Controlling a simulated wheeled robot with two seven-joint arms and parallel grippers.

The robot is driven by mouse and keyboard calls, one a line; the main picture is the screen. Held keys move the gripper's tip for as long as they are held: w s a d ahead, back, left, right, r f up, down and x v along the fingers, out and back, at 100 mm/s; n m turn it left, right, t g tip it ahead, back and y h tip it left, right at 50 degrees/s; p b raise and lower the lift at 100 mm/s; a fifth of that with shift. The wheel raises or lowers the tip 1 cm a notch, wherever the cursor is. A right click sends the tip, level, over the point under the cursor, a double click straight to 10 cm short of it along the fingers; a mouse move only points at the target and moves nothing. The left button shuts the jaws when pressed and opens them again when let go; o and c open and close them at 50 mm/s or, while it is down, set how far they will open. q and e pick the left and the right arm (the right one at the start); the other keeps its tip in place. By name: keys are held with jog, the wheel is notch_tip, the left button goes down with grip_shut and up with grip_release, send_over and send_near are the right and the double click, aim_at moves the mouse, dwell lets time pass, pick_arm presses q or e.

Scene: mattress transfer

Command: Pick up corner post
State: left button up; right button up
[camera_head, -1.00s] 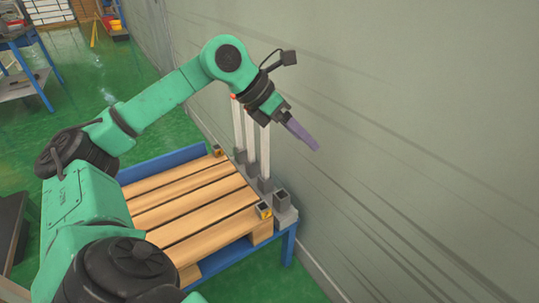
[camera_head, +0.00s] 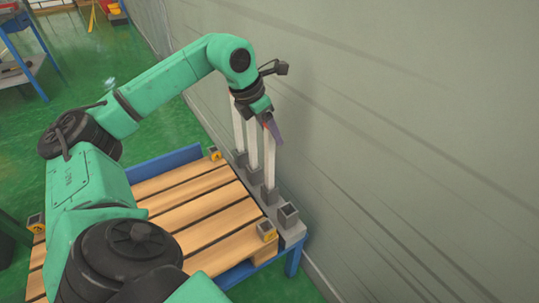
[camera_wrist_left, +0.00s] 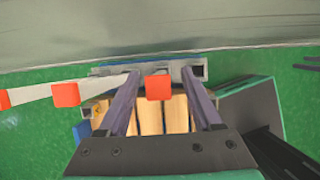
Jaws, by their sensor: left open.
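Several white corner posts stand upright in grey holders along the wall side of the pallet stand, among them a far post (camera_head: 238,127), a middle post (camera_head: 252,148) and a near post (camera_head: 270,165). My left gripper (camera_head: 276,134) is open at the top of the near post. In the left wrist view the open fingers (camera_wrist_left: 160,100) stand on either side of a red post cap (camera_wrist_left: 158,88), with gaps visible. Two other red caps, one (camera_wrist_left: 66,94) nearer, lie left of the fingers. My right gripper is not in view.
A wooden pallet (camera_head: 190,200) lies on a blue stand (camera_head: 165,163). Small corner sockets sit on it, one (camera_head: 267,230) near, one (camera_head: 215,153) far. An empty grey holder (camera_head: 288,214) stands nearest. The wall (camera_head: 400,130) rises close behind the posts.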

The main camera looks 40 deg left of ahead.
pick_arm(q)
jog(key=x, duration=0.3)
jog(key=shift+r, duration=0.15)
grip_shut()
dwell(1.1)
